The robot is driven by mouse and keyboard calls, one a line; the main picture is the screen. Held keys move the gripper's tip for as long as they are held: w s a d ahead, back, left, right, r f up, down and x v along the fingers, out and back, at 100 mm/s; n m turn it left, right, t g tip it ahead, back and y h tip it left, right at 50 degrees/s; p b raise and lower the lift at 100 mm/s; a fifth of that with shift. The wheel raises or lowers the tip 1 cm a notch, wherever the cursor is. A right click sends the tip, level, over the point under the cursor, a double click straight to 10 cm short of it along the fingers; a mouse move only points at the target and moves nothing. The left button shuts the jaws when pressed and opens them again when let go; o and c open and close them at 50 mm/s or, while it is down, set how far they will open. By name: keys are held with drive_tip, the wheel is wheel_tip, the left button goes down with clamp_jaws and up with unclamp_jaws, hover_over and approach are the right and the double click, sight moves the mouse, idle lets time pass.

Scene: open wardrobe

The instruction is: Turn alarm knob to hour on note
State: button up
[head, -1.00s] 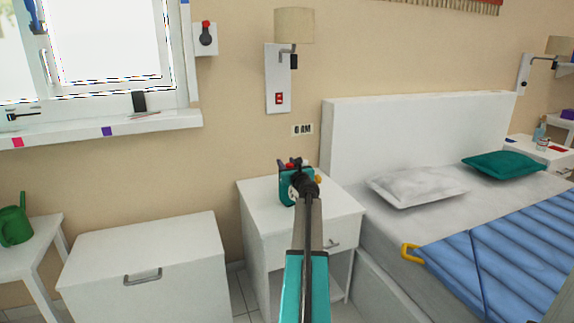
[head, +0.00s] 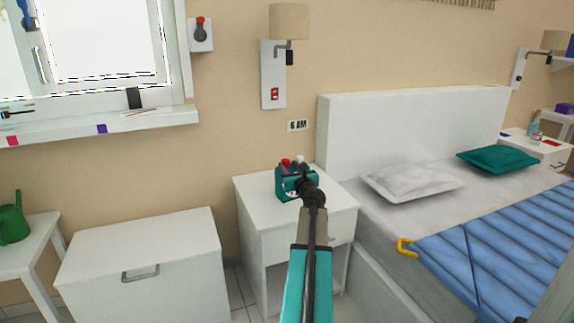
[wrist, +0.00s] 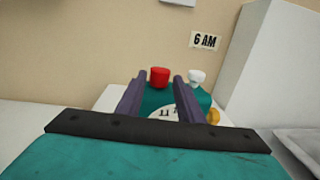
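The teal alarm clock (head: 281,184) stands on the white nightstand. It has a red button and a white knob on top. In the wrist view its red button (wrist: 159,77), white knob (wrist: 197,77), orange side knob (wrist: 213,116) and part of the white dial (wrist: 163,113) show. The dial's lower part is hidden by my gripper. The note (head: 298,125) on the wall reads "6 AM" and also shows in the wrist view (wrist: 205,40). My gripper (wrist: 158,98) is open and empty, its two fingers apart in front of the clock; the orange knob lies right of them.
The nightstand (head: 262,220) stands between a white chest (head: 140,262) and the bed, whose headboard (head: 410,125) rises at right. A wall lamp (head: 290,22) hangs above the note. The nightstand top beside the clock is clear.

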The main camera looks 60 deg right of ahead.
drive_tip(key=shift+p+v, duration=0.35)
drive_tip(key=shift+v, duration=2.55)
